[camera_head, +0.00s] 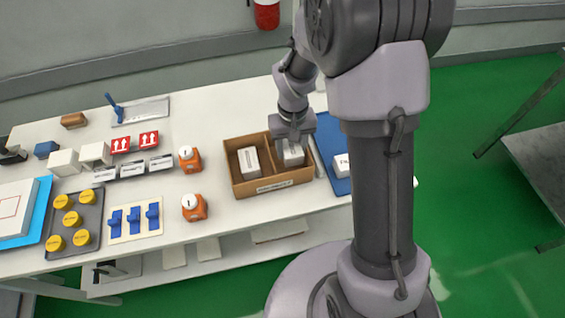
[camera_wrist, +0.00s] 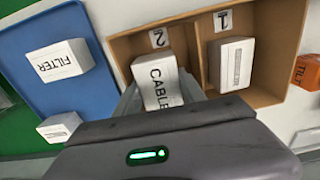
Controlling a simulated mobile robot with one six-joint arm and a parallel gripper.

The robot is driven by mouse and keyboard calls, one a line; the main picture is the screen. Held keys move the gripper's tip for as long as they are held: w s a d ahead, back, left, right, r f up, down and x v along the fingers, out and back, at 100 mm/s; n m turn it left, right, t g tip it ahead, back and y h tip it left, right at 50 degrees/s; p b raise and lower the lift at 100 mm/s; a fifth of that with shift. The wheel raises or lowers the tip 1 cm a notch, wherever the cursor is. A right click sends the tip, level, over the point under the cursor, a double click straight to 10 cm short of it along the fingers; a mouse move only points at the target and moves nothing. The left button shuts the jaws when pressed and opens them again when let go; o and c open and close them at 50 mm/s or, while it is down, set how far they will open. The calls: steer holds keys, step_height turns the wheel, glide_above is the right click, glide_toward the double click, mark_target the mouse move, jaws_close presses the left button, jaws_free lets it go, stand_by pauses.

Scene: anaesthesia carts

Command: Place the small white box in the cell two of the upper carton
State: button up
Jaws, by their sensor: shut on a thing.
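The open brown carton (camera_head: 238,187) stands on the white table, split by a divider into two cells. In the wrist view the carton (camera_wrist: 120,47) has a "2" label on its left cell and a "1" label on its right cell. My gripper (camera_head: 292,137) points down over the cell labelled 2, on the right in the head view. It is shut on a small white box (camera_head: 292,157) marked "CABLE", which also shows in the wrist view (camera_wrist: 156,74). The box is at or inside cell two; I cannot tell whether it touches the floor.
Another white box (camera_head: 249,162) sits in cell one. A blue tray (camera_wrist: 78,92) with white "FILTER" boxes (camera_wrist: 58,62) lies beside the carton. Orange containers (camera_head: 190,160) stand on its other side. My arm hides part of the table's right side.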

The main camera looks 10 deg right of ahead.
mark_target(291, 146)
steer(key=f, duration=0.1)
steer(key=s+f+b, duration=0.1)
steer(key=f, duration=0.1)
steer(key=shift+s+f+b, duration=0.25)
steer(key=shift+s+b, duration=0.05)
steer(key=shift+s, duration=0.1)
steer(key=shift+w+f, duration=0.45)
steer(key=shift+w, duration=0.1)
jaws_close()
steer(key=shift+w, duration=0.35)
steer(key=o, duration=1.5)
jaws_free()
steer(key=shift+s+r, duration=0.15)
steer(key=shift+s, duration=0.05)
steer(key=shift+c, duration=0.2)
steer(key=shift+w, duration=0.1)
step_height(291, 146, up, 13)
steer(key=p, duration=0.5)
steer(key=shift+a, duration=0.1)
steer(key=s+a+r+m+t+y, duration=0.1)
steer(key=s+a+r+m+t, duration=0.1)
steer(key=s+r, duration=0.7)
steer(key=s+a+r+m+t+y, duration=0.1)
steer(key=s+a+r+m+t, duration=0.1)
steer(key=s+r, duration=0.7)
steer(key=shift+s+t, duration=0.5)
steer(key=shift+t, duration=0.4)
